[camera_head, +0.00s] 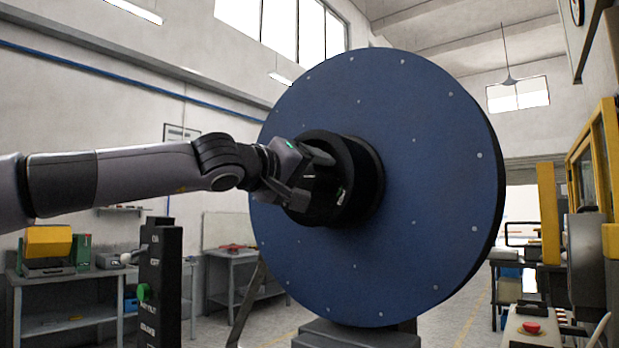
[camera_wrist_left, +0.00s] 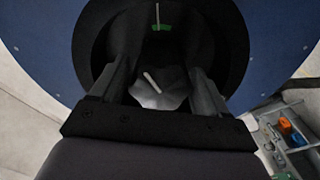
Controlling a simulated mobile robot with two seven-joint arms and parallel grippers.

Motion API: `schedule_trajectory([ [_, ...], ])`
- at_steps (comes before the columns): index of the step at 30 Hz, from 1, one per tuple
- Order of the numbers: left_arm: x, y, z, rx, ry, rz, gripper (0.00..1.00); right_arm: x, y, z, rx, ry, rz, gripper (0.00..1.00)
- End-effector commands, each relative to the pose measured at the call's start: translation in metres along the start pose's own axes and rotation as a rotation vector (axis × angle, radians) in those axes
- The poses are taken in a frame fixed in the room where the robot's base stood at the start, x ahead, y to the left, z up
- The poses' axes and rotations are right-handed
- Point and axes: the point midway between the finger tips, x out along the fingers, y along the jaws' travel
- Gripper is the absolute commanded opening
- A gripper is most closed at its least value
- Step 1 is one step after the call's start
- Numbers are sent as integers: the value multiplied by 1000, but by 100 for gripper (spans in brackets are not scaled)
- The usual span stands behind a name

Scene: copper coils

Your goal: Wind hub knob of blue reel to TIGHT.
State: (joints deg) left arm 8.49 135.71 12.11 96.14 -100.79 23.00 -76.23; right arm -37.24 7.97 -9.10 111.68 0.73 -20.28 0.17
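The blue reel (camera_head: 430,190) is a large upright disc with small pale dots and a black round hub (camera_head: 362,180). My left gripper (camera_head: 305,178) is at the hub's front, its two fingers spread apart. In the left wrist view, a grey faceted knob (camera_wrist_left: 160,95) with a pale pointer line sits between the fingers of my left gripper (camera_wrist_left: 158,80). Whether the fingers press on it is unclear. The pointer slants up-left. A green mark with a pale line (camera_wrist_left: 161,27) is on the hub above the knob. The knob is hidden in the head view. My right gripper is out of view.
A black post with a green button (camera_head: 160,285) stands at left. A workbench (camera_head: 75,315) with a yellow-and-green machine is behind it. The reel stands on a grey base (camera_head: 355,338). Yellow machinery (camera_head: 600,170) and a red button box (camera_head: 532,328) are at right.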

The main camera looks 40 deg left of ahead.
Motion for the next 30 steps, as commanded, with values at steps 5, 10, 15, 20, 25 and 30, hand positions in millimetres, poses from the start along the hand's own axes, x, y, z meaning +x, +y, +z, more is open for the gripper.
schedule_trajectory([
  [5,0,0,0,-1,-1,0,82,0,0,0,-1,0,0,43],
  [10,-1,0,1,-1,-1,0,82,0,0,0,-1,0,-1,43],
  [15,-13,0,0,-3,0,1,82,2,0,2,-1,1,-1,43],
  [20,-34,0,0,-3,0,4,82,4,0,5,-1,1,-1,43],
  [25,-54,0,0,-2,1,3,82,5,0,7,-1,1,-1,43],
  [30,-67,0,0,-2,0,2,82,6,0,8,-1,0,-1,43],
])
